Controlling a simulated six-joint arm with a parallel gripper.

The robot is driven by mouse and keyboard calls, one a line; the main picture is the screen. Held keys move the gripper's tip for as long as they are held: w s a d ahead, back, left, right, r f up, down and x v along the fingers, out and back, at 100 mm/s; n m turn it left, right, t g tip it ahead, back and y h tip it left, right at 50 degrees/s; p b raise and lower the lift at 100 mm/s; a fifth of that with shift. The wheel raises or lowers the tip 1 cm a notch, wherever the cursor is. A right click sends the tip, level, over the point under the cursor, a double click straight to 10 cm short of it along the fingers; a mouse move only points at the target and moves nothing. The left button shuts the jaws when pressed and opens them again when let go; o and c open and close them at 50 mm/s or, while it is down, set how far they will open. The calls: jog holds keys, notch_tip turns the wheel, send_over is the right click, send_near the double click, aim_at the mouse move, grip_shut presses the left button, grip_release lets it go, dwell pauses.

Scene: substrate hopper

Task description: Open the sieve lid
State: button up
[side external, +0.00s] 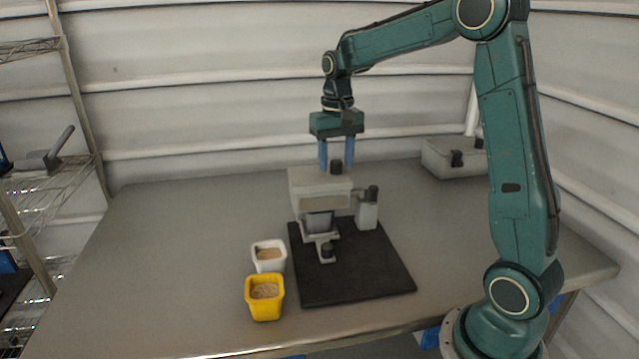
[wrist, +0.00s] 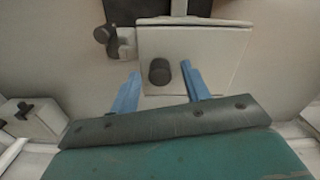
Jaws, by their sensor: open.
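The hopper machine stands on a black base mat, and its pale grey sieve lid (side external: 312,178) is flat on top and looks shut. In the wrist view the lid (wrist: 205,55) fills the middle. A black round knob (side external: 336,167) stands up on the lid and also shows in the wrist view (wrist: 159,71). My gripper (side external: 337,168) points down over the lid with its blue fingers spread. In the wrist view my gripper (wrist: 160,78) has one finger on each side of the knob, with a gap on both sides.
A white tub (side external: 268,268) and a yellow tub (side external: 264,311) with grainy contents stand left of the black base mat (side external: 385,275). A side unit with a black knob (side external: 367,208) is right of the hopper. A grey case (side external: 452,172) stands at the back right. The table's left side is clear.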

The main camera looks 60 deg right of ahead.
aim_at(296, 176)
grip_shut()
jog(key=w+a, duration=0.6)
jog(key=shift+w+a, duration=0.15)
jog(key=shift+w, duration=0.2)
grip_release()
dwell(0.3)
notch_tip(296, 176, up, 14)
dwell(0.8)
